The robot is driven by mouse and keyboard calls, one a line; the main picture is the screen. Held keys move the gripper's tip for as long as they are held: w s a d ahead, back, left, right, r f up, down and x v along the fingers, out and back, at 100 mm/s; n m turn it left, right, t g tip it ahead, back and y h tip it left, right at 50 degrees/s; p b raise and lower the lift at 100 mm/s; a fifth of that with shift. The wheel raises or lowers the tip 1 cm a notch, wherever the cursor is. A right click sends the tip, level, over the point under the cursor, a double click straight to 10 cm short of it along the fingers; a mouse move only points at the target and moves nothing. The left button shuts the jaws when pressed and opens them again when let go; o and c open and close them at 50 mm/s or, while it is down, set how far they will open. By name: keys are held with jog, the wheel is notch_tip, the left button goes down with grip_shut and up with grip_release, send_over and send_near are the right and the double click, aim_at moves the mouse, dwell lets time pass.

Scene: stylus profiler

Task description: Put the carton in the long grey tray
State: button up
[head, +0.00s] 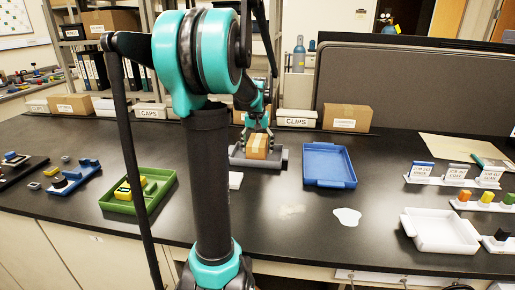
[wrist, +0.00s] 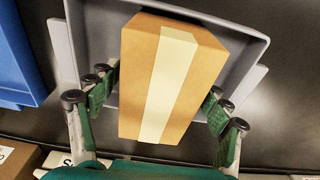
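The carton (head: 257,145) is a brown box with a pale tape strip. It sits in the long grey tray (head: 238,158) at the back middle of the bench. In the wrist view the carton (wrist: 137,75) lies slightly tilted in the picture within the tray walls (wrist: 67,45); its underside is hidden. My gripper (head: 258,132) is just above and around the carton. In the wrist view my gripper (wrist: 158,108) has its green-padded fingers spread on both sides of the carton, with small gaps showing. It looks open.
A blue tray (head: 329,183) stands right of the grey tray. A green tray (head: 112,200) with a yellow-green item is at left. A white tray (head: 438,247) is at front right. Boxes and labelled bins, including CLIPS (head: 296,118), line the back. Bench between trays is mostly clear.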

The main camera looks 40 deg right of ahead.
jog(key=r, duration=0.8)
jog(key=s+a+r, duration=0.1)
jog(key=r, duration=0.3)
jog(key=shift+a+r, duration=0.1)
